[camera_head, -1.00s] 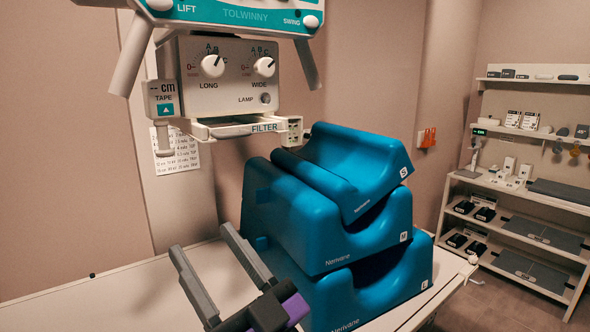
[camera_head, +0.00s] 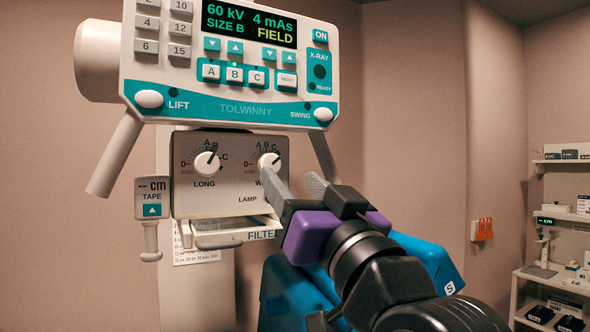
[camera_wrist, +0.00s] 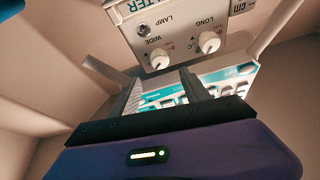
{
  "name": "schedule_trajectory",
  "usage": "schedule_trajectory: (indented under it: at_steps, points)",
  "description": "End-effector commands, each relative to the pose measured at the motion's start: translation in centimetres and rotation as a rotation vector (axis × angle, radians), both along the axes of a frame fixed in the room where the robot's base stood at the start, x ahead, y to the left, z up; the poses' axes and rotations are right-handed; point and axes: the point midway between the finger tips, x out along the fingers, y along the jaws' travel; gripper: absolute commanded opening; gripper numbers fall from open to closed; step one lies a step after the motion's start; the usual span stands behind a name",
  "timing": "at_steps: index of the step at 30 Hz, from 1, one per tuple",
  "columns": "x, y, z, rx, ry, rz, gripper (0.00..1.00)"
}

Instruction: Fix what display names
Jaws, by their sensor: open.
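The display (camera_head: 248,22) on the white and teal console reads 60 kV, 4 mAs, SIZE B and, in yellow, FIELD. Below are two round white knobs, LONG (camera_head: 206,164) and WIDE (camera_head: 268,162), with 0, A, B, C marks; both pointers tilt up and right, exact marks unclear. They also show upside down in the wrist view, LONG (camera_wrist: 209,42) and WIDE (camera_wrist: 159,58). My gripper (camera_head: 293,182) is open and empty; its left fingertip overlaps WIDE's lower right edge in the head view. In the wrist view, the fingers stop short of WIDE.
The LAMP button (camera_wrist: 144,30) is beside WIDE. The FILTER tray (camera_head: 232,238) juts out below the knobs. The tape unit (camera_head: 152,198) hangs at left, and console handles flank the knob panel. Blue cushions (camera_head: 285,292) stand below, partly hidden by my arm. Shelves (camera_head: 548,265) are at right.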

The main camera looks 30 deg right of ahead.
Motion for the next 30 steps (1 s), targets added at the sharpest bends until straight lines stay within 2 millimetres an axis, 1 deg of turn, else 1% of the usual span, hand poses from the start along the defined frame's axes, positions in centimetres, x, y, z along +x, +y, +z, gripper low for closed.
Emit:
schedule_trajectory:
  at_steps: [2,5,8,15,18,24,30]
  points:
    - [0.3,0.2,-0.5,-0.006,0.027,0.005,0.55]
    - [1.0,0.2,-0.6,-0.009,0.041,0.006,0.55]
    - [2.2,0.3,0.0,-0.01,0.04,0.006,0.55]
    - [5.6,0.3,1.4,-0.009,0.039,0.006,0.55]
    - [6.6,0.3,1.8,-0.01,0.038,0.005,0.55]
    - [7.5,0.3,2.2,-0.01,0.037,0.004,0.55]
    - [7.6,0.3,2.1,-0.01,0.037,0.004,0.55]
